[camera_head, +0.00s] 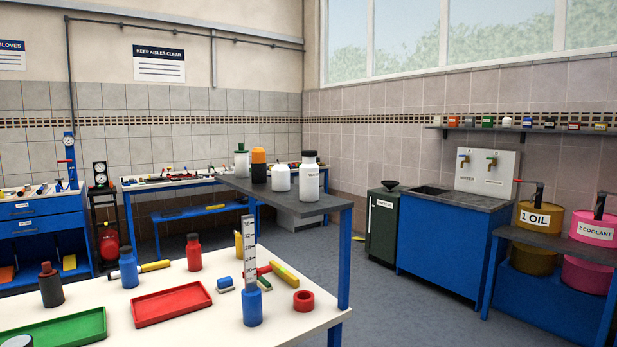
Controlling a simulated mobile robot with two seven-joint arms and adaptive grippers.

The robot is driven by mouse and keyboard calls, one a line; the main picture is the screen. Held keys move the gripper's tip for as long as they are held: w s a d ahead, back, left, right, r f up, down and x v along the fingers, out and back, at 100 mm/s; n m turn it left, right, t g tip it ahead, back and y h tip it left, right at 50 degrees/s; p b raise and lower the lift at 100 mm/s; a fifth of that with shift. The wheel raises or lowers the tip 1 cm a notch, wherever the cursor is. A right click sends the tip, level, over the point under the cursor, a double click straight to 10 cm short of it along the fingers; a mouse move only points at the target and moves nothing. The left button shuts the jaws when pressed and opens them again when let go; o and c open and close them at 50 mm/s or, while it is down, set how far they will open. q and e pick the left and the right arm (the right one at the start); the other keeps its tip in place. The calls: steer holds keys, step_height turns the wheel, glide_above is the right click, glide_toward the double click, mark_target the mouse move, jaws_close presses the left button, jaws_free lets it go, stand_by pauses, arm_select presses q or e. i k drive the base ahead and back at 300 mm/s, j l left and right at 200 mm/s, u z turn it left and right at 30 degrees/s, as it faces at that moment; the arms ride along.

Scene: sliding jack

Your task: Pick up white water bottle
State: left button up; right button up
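A white bottle with a black cap (309,180) stands upright at the front right of a dark grey raised tabletop (290,203). It has small dark lettering that is too small to read surely. A shorter white bottle with a grey cap (280,179) stands just left of it. A white bottle with a green cap (242,162) and a black bottle with an orange top (259,168) stand farther left on the same top. Neither of my grippers is in view.
A white table (200,340) in front holds red (172,304) and green (65,332) trays, blue (129,268), red (194,252) and dark bottles (51,286), and a tall ruler in a blue base (252,307). A sink cabinet (440,240) stands right, with open floor before it.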

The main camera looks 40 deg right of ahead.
mark_target(310, 171)
steer(key=i+l, duration=0.1)
steer(key=l, duration=0.35)
steer(key=l+z, duration=0.1)
steer(key=l, duration=0.3)
steer(key=i+l, duration=0.15)
steer(key=l, duration=0.3)
steer(key=i+l+z, duration=0.15)
steer(key=l, duration=0.7)
steer(key=i+z, duration=0.05)
